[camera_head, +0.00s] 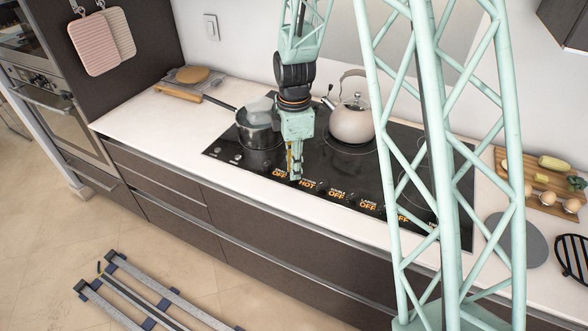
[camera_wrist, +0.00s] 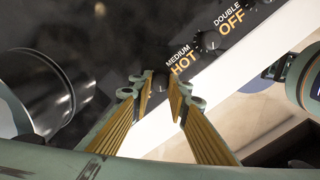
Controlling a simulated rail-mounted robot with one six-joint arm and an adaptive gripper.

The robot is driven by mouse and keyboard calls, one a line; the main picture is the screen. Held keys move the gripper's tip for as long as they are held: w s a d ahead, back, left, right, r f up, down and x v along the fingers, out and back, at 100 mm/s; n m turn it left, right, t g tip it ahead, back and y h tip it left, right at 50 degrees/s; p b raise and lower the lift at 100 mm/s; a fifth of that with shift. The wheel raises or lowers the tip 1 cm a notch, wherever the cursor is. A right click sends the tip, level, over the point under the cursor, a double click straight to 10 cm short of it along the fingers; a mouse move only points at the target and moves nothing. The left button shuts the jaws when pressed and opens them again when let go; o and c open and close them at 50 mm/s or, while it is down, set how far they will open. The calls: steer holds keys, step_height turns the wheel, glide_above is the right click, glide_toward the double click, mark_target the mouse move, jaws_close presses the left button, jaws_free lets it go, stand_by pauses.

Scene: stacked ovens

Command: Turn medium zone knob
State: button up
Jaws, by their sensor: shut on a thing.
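The medium zone knob (camera_wrist: 160,80) is a small dark knob at the cooktop's front edge. It sits between the fingertips of my gripper (camera_wrist: 161,90), which is shut on it. The label (camera_wrist: 182,62) beside it reads MEDIUM HOT in the wrist view. In the head view my gripper (camera_head: 295,172) reaches down to the front strip of the black cooktop (camera_head: 228,152), next to the orange HOT display (camera_head: 307,185). My gripper hides the knob there.
The double zone knob (camera_wrist: 209,41) is close by, with its display reading OFF. White counter (camera_head: 150,115) is clear at the left.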

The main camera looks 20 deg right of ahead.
steer(key=shift+o, duration=0.2)
steer(key=shift+n, duration=0.5)
steer(key=o, duration=0.8)
steer(key=shift+o, duration=0.2)
steer(key=shift+r, duration=0.15)
step_height(320, 180, up, 12)
stand_by(0.4)
stand_by(0.5)
